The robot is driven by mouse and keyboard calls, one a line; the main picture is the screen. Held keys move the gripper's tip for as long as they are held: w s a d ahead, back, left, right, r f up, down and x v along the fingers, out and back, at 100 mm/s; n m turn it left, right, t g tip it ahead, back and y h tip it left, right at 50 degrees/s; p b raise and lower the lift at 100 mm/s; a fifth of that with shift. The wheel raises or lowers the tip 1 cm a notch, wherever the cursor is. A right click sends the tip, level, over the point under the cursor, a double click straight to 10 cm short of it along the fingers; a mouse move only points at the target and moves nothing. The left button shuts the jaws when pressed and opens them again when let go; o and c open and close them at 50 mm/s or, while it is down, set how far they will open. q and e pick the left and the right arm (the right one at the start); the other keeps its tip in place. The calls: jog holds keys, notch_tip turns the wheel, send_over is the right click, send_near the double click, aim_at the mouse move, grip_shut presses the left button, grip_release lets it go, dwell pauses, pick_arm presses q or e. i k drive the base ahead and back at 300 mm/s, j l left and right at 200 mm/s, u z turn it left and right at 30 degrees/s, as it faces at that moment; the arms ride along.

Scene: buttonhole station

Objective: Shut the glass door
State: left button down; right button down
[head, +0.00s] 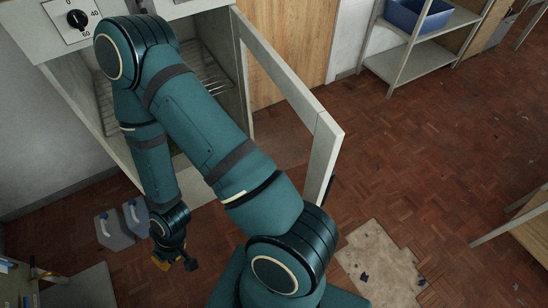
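The glass door (290,88) has a pale grey frame around a clear pane. It stands wide open, swung out to the right of the grey cabinet (75,80), whose inside shows wire shelves (208,75). My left arm crosses in front of the opening and hides much of the inside and the door's lower part. Its elbow is up by the cabinet and the forearm hangs down. My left gripper (175,264) is low at the left, well apart from the door; its small fingers look spread and empty. My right gripper is out of view.
A control dial (77,19) sits on the cabinet's top panel. A shelf rack (415,45) with a blue bin (420,14) is at the back right. Open parquet floor (430,150) lies right of the door.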

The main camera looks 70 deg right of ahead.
aim_at(328, 136)
jog(key=k+l, duration=0.15)
jog(key=k, duration=0.3)
jog(key=k+l, duration=0.2)
jog(key=k, duration=0.25)
jog(key=k+l+z, duration=0.55)
jog(key=l, duration=0.2)
jog(key=l+z, duration=0.1)
jog(key=l, duration=0.5)
jog(key=i+z, duration=0.15)
jog(key=z, duration=0.35)
jog(key=i+j+z, duration=0.1)
jog(key=z, duration=0.35)
jog(key=i, duration=0.1)
